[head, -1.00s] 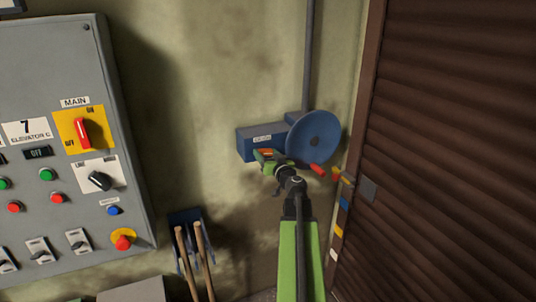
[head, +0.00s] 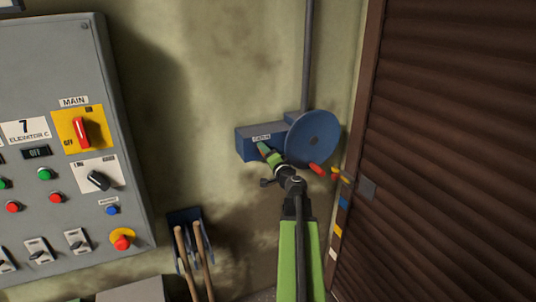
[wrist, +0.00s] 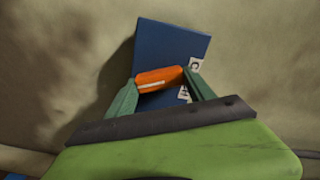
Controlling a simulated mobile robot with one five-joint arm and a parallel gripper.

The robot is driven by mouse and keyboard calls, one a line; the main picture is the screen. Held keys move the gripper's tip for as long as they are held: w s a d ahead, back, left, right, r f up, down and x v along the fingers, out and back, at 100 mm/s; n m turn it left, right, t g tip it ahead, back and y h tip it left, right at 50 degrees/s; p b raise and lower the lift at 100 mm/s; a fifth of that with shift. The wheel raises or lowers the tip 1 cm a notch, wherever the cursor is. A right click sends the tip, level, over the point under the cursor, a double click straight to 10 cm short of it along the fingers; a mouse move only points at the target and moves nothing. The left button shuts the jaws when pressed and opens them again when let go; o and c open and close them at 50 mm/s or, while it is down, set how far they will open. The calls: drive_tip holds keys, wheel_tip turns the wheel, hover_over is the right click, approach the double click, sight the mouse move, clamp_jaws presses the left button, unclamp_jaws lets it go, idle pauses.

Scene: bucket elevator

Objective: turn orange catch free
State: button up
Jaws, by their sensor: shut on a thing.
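The orange catch (wrist: 159,78) lies between the two green fingers in the wrist view, with a pale line along it. It sits at a slant to the edges of the blue box (wrist: 170,50) behind it. My gripper (wrist: 161,80) is shut on the catch, one finger at each end.
A blue disc (head: 313,137) with a red handle (head: 316,169) stands right of the box, close to my wrist. A brown slatted shutter (head: 450,150) is at the right. A grey control panel (head: 60,200) and wooden-handled tools (head: 190,262) are at the left.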

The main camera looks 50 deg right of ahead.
drive_tip(key=m, duration=0.4)
drive_tip(key=shift+s+d+f+m, duration=0.1)
drive_tip(key=shift+m, duration=0.3)
idle(0.4)
drive_tip(key=o, duration=1.3)
drive_tip(key=shift+o, duration=0.4)
